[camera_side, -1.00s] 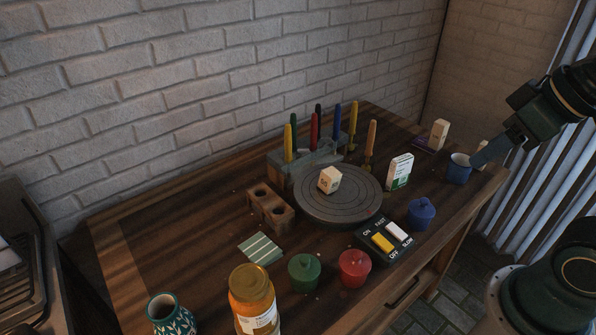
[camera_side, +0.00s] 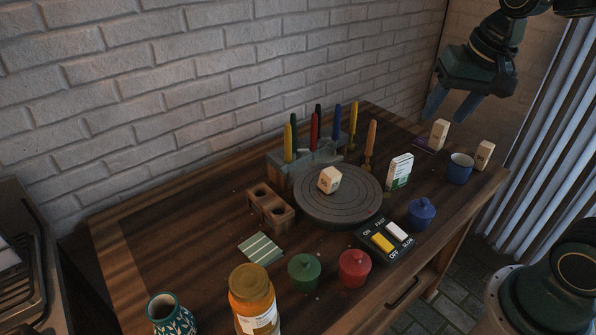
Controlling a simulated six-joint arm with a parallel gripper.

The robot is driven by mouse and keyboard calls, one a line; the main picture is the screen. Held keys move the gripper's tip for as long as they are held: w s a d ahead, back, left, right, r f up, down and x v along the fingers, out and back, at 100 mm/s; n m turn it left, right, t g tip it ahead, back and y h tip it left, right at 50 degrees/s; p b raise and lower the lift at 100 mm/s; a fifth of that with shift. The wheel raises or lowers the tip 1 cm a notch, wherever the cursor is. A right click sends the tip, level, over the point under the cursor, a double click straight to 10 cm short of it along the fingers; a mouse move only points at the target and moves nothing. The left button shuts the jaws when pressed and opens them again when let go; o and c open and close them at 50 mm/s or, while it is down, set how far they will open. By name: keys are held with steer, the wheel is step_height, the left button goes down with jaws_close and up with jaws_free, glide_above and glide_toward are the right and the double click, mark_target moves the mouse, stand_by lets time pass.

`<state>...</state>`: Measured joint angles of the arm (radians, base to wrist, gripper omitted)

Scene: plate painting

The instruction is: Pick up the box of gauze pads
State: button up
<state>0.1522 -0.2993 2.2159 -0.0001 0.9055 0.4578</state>
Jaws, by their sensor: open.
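A white box with a green lower part (camera_side: 399,172), which looks like the box of gauze pads, stands upright on the table just right of the round grey turntable (camera_side: 312,208). Its print is too small to read. My gripper (camera_side: 450,108) is at the upper right, fingers apart and pointing down, with nothing between them. It is above and to the right of the white-and-green box, clear of it, near a pale wooden block (camera_side: 439,134) at the table's back right.
A blue mug (camera_side: 459,169) and another pale block (camera_side: 484,154) stand right of the box. A blue lidded pot (camera_side: 421,213) and a switch panel (camera_side: 385,241) are in front. A brush holder (camera_side: 305,160) with upright brushes stands behind the turntable, which bears a pale block (camera_side: 329,180).

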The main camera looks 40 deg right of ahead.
steer(key=w+d+f+m+g, duration=0.2)
steer(key=w+d+f+m, duration=0.5)
steer(key=w, duration=0.3)
steer(key=m+g, duration=0.2)
steer(key=m, duration=0.4)
glide_above(401, 167)
steer(key=w+d, duration=0.1)
steer(key=d, duration=0.1)
step_height(401, 167, down, 9)
steer(key=shift+w+a+y, duration=0.2)
steer(key=shift+y, duration=0.1)
steer(key=shift+f, duration=4.2)
steer(key=shift+f, duration=0.1)
steer(key=shift+s+d+f, duration=0.1)
steer(key=shift+f, duration=1.15)
steer(key=shift+s+d+f, duration=0.1)
steer(key=shift+f, duration=1.15)
